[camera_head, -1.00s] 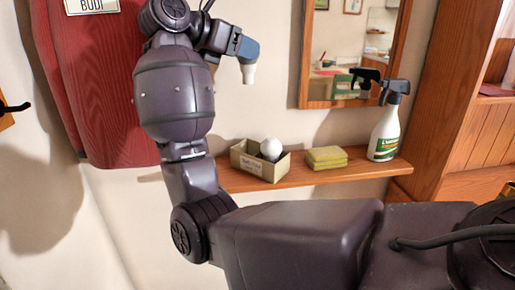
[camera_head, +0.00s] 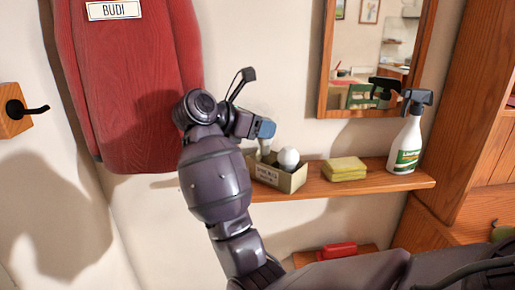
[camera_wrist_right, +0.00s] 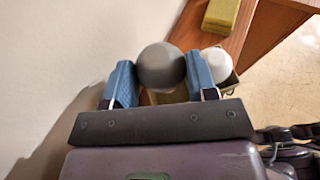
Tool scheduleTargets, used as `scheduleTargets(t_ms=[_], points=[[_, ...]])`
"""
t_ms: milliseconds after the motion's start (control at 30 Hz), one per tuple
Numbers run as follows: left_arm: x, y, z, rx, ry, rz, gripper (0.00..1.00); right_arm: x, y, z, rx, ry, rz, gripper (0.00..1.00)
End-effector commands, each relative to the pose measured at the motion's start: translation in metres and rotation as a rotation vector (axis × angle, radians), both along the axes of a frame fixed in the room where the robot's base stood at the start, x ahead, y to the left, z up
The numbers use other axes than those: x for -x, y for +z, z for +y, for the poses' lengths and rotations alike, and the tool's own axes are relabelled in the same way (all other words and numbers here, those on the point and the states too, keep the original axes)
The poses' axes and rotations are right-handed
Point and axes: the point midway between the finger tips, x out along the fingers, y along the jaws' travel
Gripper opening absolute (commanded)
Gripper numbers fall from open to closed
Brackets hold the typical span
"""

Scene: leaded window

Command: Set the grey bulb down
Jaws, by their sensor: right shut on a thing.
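My right gripper (camera_head: 264,131) has blue fingers and is shut on the grey bulb (camera_head: 264,146). The bulb hangs from the fingers at the left end of a small labelled cardboard box (camera_head: 274,177) on the wooden shelf. I cannot tell whether the bulb touches the box. In the right wrist view the round grey bulb (camera_wrist_right: 162,66) sits between the two blue fingers. A white bulb (camera_head: 289,158) stands in the box's right part, and it shows beside the right finger in the wrist view (camera_wrist_right: 218,62). My left gripper is not in view.
The shelf (camera_head: 385,182) also carries yellow-green sponges (camera_head: 344,169) and a white spray bottle (camera_head: 406,146) to the right of the box. A mirror (camera_head: 322,75) hangs above. A red garment (camera_head: 130,80) hangs at the left. A red object (camera_head: 336,250) lies below the shelf.

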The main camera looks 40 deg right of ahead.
Motion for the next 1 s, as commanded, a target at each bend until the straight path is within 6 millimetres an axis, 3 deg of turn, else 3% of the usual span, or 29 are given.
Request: scheduleTargets(t_ms=[267, 533, 967, 1000], points=[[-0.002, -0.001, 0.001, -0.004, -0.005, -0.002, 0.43, 0.0, -0.017, 0.0, 0.0, -0.001, -0.001, 0.3], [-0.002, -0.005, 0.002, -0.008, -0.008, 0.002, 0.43, 0.0, -0.052, 0.0, 0.001, -0.001, 0.004, 0.3], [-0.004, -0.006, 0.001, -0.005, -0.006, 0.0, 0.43, 0.0, -0.057, 0.0, -0.001, -0.001, 0.0, 0.3], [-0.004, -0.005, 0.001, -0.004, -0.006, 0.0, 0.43, 0.0, -0.056, 0.0, 0.0, -0.001, -0.001, 0.57]])
